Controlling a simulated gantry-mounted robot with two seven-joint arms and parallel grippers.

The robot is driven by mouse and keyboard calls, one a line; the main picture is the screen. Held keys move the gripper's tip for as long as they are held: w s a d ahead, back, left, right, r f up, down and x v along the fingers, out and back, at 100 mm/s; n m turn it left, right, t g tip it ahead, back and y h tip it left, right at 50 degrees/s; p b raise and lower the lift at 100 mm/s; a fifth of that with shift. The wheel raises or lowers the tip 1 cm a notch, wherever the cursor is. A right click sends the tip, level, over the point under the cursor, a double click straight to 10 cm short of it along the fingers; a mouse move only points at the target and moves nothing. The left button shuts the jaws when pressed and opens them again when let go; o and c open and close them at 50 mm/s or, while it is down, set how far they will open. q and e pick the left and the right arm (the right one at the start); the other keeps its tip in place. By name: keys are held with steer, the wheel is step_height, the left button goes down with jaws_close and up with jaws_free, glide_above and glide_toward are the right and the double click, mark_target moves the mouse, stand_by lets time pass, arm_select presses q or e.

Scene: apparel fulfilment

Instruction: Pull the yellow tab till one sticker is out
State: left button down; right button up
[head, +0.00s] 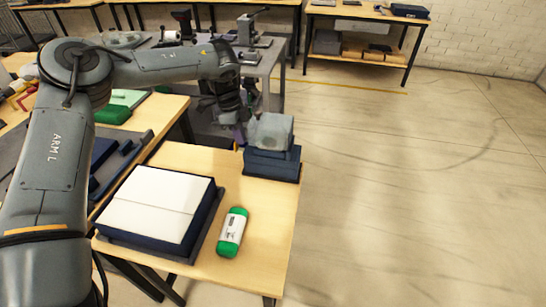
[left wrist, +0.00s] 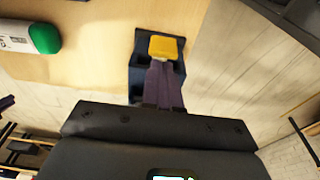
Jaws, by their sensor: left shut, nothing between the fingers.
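The yellow tab (left wrist: 167,47) shows in the left wrist view at the fingertips of my left gripper (left wrist: 160,66). The purple fingers are together, with nothing held between them. Whether they touch the tab cannot be told. The tab lies over a dark navy base (left wrist: 139,78). In the head view, a grey block-shaped unit (head: 270,131) sits on a navy base (head: 271,166) at the far right corner of the wooden table. My left gripper (head: 239,139) points down at its left side. No separate sticker can be made out. My right gripper is in neither view.
A white-topped box (head: 158,203) on a dark tray fills the near left of the table (head: 268,220). A green-and-white bottle (head: 232,232) lies beside it, also in the left wrist view (left wrist: 44,38). Bare wood lies between bottle and base.

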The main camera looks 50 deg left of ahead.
arm_select(q)
steer(key=shift+f, duration=0.15)
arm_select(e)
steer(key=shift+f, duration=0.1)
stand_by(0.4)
arm_select(q)
steer(key=shift+f+b, duration=0.7)
steer(key=shift+f, duration=0.2)
steer(key=shift+s+a+f, duration=0.4)
steer(key=shift+f, duration=0.25)
steer(key=shift+s+a+f, duration=0.15)
steer(key=shift+s+a, duration=0.15)
steer(key=shift+a, duration=0.15)
steer(key=shift+s+a+p, duration=0.15)
steer(key=shift+a+p, duration=0.15)
steer(key=shift+p, duration=0.2)
step_height(320, 180, up, 8)
steer(key=p, duration=0.5)
steer(key=shift+s+a+p, duration=0.15)
steer(key=shift+s+p, duration=0.05)
steer(key=shift+p, duration=0.2)
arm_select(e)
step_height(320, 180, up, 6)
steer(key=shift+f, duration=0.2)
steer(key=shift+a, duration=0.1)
